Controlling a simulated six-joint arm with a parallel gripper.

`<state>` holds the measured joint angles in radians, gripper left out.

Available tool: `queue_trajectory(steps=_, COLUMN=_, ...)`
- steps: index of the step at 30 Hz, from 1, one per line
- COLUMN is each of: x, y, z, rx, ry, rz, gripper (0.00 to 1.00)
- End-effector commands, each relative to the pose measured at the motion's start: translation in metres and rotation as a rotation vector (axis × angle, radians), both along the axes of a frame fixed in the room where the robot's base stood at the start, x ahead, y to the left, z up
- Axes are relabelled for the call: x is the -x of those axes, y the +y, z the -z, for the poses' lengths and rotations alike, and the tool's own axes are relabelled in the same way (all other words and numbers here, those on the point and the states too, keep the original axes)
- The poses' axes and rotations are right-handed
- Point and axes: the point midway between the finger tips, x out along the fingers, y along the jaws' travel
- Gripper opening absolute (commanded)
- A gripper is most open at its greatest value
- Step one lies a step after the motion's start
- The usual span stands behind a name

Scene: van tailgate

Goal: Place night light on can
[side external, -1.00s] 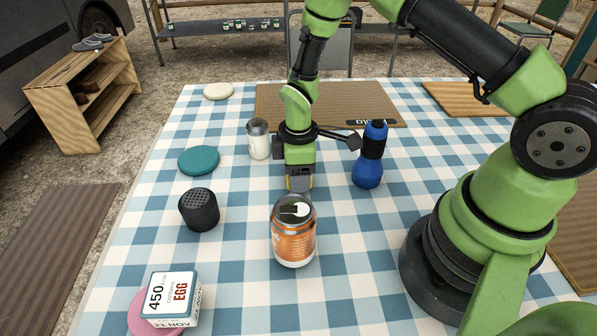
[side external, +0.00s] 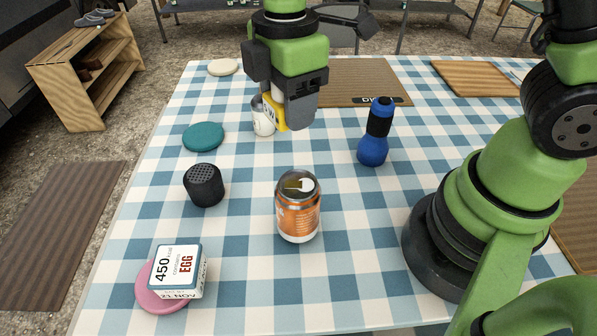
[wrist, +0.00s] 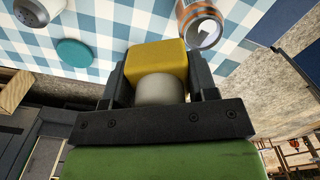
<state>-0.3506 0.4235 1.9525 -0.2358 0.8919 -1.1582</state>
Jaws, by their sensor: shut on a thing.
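The can (side external: 298,210), orange with a silver top, stands upright on the checked cloth; it also shows at the top of the wrist view (wrist: 201,26). My gripper (side external: 284,118) is shut on the night light (side external: 272,113), a yellow block with a pale rounded part. In the wrist view, the night light (wrist: 157,62) sits between the two dark fingers. My gripper holds it in the air, above and beyond the can in the side view, apart from it. One dark finger hides part of the night light there.
A white shaker (side external: 262,122) stands behind my gripper. A blue flashlight (side external: 373,148) stands right of the can, a black speaker (side external: 204,185) left. A teal disc (side external: 203,137) lies beyond the speaker.

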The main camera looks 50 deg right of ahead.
Motion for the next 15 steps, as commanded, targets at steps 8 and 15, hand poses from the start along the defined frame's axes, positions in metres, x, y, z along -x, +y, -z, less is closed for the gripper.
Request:
queue_trajectory(steps=8, x=0.047, y=0.035, z=-0.035, rx=-0.001, ry=0.0, rz=-0.282, gripper=0.27)
queue_trajectory(steps=15, x=0.05, y=0.036, z=0.005, rx=0.002, ry=0.006, rz=-0.301, gripper=0.27)
